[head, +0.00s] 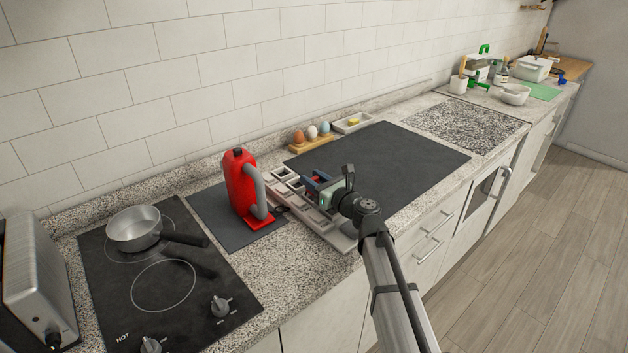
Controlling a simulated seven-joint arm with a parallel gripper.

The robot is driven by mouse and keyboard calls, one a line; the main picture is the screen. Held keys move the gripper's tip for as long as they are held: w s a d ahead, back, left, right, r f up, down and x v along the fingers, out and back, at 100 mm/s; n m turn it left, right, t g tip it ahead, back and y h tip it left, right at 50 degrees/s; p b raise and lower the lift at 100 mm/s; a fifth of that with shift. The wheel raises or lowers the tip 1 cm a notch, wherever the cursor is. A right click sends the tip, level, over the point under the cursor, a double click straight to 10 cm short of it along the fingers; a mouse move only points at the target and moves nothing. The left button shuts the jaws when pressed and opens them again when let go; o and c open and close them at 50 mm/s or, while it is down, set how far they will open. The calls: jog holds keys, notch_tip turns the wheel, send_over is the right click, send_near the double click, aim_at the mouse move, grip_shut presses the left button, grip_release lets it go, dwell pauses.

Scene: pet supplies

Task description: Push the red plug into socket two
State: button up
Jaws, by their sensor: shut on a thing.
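My gripper (315,189) is shut above the socket strip, pointing left, with its fingers close to the strip's middle. A small dark and reddish thing (309,181) shows at the jaws; it seems to be the red plug, mostly hidden by the gripper. The pale grey socket strip (341,240) lies slantwise on the counter, with several square sockets in a row. The socket numbers are too small to read, and my gripper covers part of the row. I cannot tell whether the plug touches a socket.
A red appliance with a grey handle (241,183) stands close to the strip's left on a dark mat (208,207). A stovetop with a pan (134,228) is at left. An egg rack (310,143) and small tray (352,122) stand behind. The dark mat at right (400,150) is clear.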

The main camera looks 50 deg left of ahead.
aim_at(314, 178)
jog(key=shift+f, duration=1.25)
jog(key=o, duration=1.1)
jog(key=shift+r, duration=0.1)
notch_tip(314, 178, up, 10)
jog(key=shift+f, duration=0.1)
